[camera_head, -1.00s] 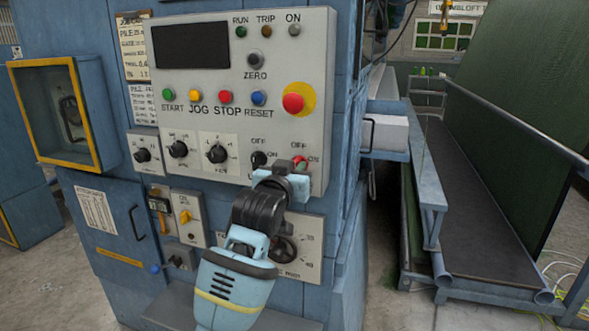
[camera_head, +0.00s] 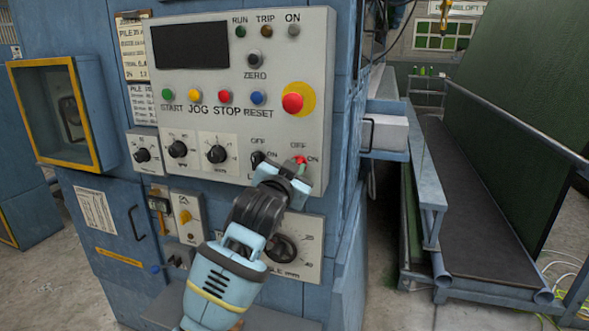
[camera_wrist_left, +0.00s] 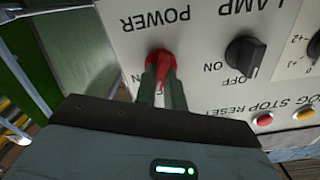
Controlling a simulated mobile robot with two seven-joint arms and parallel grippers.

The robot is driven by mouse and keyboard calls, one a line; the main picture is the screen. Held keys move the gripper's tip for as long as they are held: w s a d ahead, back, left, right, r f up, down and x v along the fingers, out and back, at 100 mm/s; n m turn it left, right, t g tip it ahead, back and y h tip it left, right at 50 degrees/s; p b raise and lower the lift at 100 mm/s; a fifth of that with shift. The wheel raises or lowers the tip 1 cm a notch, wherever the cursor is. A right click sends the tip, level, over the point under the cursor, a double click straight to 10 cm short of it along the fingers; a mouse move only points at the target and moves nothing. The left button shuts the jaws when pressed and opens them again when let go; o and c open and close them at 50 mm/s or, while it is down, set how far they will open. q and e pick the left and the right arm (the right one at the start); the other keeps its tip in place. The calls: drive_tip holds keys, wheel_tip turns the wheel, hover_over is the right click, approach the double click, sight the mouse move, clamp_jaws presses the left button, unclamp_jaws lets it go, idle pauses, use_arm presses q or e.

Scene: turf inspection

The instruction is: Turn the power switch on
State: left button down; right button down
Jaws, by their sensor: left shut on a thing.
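The power switch is a red rotary knob (camera_head: 300,160) at the lower right of the grey control panel (camera_head: 310,60). OFF is printed above it and ON to its right. My left gripper (camera_head: 302,171) is shut on this knob, its arm reaching up from below. In the left wrist view the picture is upside down; the red knob (camera_wrist_left: 160,62) sits between the two green fingers of the gripper (camera_wrist_left: 162,86), under the word POWER. The fingers hide part of the knob, so its exact pointing is hard to tell. My right gripper is not in view.
A black lamp knob (camera_head: 258,160) sits close left of the power switch and also shows in the wrist view (camera_wrist_left: 244,56). A red emergency button (camera_head: 293,103) on yellow is above. A handwheel dial (camera_head: 283,249) is below, partly behind my arm.

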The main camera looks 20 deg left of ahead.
use_arm(q)
drive_tip(key=shift+d+f+m, duration=0.1)
drive_tip(key=shift+f+m, duration=0.05)
drive_tip(key=shift+m, duration=3.15)
drive_tip(key=shift+f+m, duration=0.1)
drive_tip(key=shift+m, duration=3.2)
drive_tip(key=c, duration=1.5)
unclamp_jaws()
drive_tip(key=shift+s, duration=0.1)
drive_tip(key=shift+s, duration=3.85)
